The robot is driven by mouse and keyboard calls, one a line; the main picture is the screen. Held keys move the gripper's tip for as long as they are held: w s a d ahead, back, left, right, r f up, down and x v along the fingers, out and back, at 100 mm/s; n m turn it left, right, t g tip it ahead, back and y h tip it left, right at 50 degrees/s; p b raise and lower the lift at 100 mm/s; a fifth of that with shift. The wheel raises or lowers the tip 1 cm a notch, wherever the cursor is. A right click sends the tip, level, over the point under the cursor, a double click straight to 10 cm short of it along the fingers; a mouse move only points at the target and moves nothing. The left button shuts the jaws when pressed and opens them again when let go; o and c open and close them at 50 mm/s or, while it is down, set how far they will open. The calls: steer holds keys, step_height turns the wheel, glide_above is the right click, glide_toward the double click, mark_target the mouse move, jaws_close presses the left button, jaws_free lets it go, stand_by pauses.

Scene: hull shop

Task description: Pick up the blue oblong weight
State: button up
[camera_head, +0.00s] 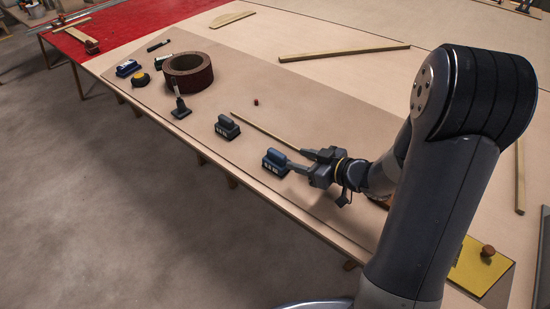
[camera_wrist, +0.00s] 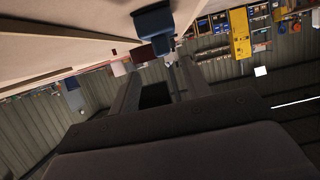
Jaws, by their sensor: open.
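A blue oblong weight (camera_head: 276,160) on a dark base with a pale label stands near the table's front edge in the head view. In the wrist view the blue weight (camera_wrist: 153,20) shows at the top, ahead of the fingers. My gripper (camera_head: 297,161) is open, low over the table, just right of the weight, with its fingers pointing at it. In the wrist view my gripper's fingers (camera_wrist: 158,82) are apart with nothing between them. One fingertip is very close to the weight; I cannot tell if it touches.
A similar dark grey weight (camera_head: 227,127) stands to the left, and another blue one (camera_head: 128,68) farther off. A thin wooden stick (camera_head: 270,131) lies behind the blue weight. A brown roll (camera_head: 188,72), a tape measure (camera_head: 143,79) and a dark tool (camera_head: 181,108) are on the table (camera_head: 330,120).

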mark_target(277, 153)
steer(key=x, duration=0.3)
steer(key=shift+w+a+f, duration=0.1)
steer(key=shift+a, duration=0.05)
steer(key=shift+a+r+x, duration=0.1)
steer(key=shift+x, duration=1.25)
steer(key=shift+a+r+x, duration=0.15)
steer(key=shift+x, duration=1.15)
jaws_close()
steer(key=shift+r, duration=0.1)
